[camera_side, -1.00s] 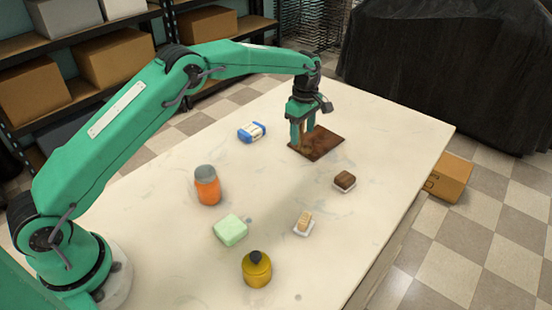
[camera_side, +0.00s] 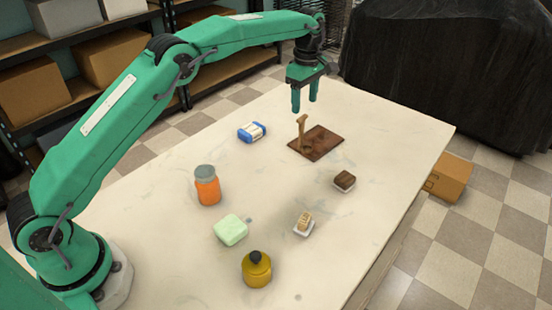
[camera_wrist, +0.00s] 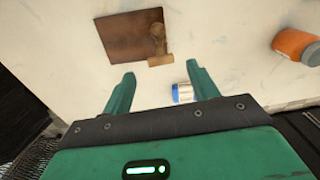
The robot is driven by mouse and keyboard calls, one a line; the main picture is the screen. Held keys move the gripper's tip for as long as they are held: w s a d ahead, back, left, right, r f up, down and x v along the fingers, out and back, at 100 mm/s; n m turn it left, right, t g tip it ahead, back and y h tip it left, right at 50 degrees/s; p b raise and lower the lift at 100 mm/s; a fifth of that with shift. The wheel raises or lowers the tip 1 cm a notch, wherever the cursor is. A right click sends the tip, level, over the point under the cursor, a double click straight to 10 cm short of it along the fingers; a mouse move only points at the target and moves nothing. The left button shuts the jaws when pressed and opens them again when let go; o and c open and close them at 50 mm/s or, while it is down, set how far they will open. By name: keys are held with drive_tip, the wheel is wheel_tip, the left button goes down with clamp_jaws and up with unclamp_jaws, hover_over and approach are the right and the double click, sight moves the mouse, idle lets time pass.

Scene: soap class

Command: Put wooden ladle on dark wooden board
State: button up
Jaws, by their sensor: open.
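The wooden ladle (camera_side: 302,130) stands with its handle up at the left part of the dark wooden board (camera_side: 325,143) in the side view, its lower end seeming to rest on the board. In the wrist view the ladle (camera_wrist: 158,40) overlaps the right part of the board (camera_wrist: 120,38), and its handle end reaches the board's near edge. My gripper (camera_side: 304,103) is open and empty above the ladle, apart from it. In the wrist view the fingertips (camera_wrist: 160,71) are spread with nothing between them.
A blue and white soap pack (camera_side: 252,132) lies left of the board. A brown soap on a dish (camera_side: 344,181) is near the board's front. An orange jar (camera_side: 207,185), green soap (camera_side: 230,230), small dish with a soap (camera_side: 303,224) and yellow pot (camera_side: 257,269) stand nearer the camera.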

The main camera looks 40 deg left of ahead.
drive_tip(key=shift+r, duration=1)
drive_tip(key=shift+s+a+r, duration=0.1)
drive_tip(key=shift+s+r, duration=0.15)
drive_tip(key=shift+r, duration=0.3)
drive_tip(key=s+a+r+m+t, duration=0.1)
drive_tip(key=s+a+r+m, duration=0.1)
drive_tip(key=s+r+m, duration=0.45)
drive_tip(key=s+a+r+m+t, duration=0.25)
drive_tip(key=s+r, duration=0.45)
drive_tip(key=s, duration=0.4)
drive_tip(key=s+a+f+m+t, duration=0.1)
drive_tip(key=s+f+m, duration=0.2)
drive_tip(key=s, duration=0.8)
drive_tip(key=s+a+f+m+t, duration=0.1)
drive_tip(key=s+f+m, duration=0.3)
drive_tip(key=s, duration=0.7)
drive_tip(key=shift+s+f+m, duration=0.15)
drive_tip(key=shift+s+m, duration=0.15)
drive_tip(key=shift+m, duration=0.7)
